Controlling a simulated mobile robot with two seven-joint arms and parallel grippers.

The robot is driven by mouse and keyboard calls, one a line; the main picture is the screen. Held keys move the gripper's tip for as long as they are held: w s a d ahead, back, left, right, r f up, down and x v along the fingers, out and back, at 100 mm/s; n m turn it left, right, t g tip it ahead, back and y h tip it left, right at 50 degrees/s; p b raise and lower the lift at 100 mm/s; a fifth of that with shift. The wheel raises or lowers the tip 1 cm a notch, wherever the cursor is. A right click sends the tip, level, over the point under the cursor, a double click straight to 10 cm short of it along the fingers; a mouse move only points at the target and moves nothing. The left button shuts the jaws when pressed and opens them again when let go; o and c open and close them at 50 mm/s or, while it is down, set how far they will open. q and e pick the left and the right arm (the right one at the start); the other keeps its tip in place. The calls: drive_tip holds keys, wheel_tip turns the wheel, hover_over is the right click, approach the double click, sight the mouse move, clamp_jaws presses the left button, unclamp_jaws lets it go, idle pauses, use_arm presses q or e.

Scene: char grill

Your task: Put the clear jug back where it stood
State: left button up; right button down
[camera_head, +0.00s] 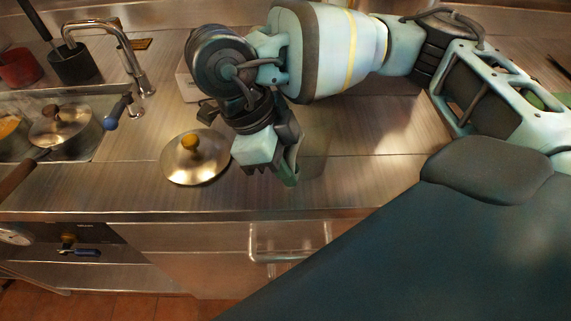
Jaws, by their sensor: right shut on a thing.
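My right gripper (287,168) reaches down over the metal counter from the upper right. It is shut on the clear jug (316,152), which is see-through and hard to make out just right of the fingers. The arm and gripper hide part of the jug. I cannot tell whether the jug's base touches the counter. My left gripper is not in view.
A metal lid (182,166) with a wooden knob lies on the counter left of the gripper. A lidded pot (78,138) stands in the sink at left, by a tap (138,68). A dark utensil holder (75,68) stands behind. The counter's front edge (130,214) is close.

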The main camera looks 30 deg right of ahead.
drive_tip(key=shift+f, duration=0.25)
drive_tip(key=c, duration=1.9)
unclamp_jaws()
drive_tip(key=shift+f, duration=0.1)
drive_tip(key=o, duration=0.5)
drive_tip(key=shift+c, duration=0.2)
drive_tip(key=shift+r, duration=0.25)
drive_tip(key=p+v, duration=0.1)
drive_tip(key=v, duration=1.1)
drive_tip(key=shift+p, duration=0.3)
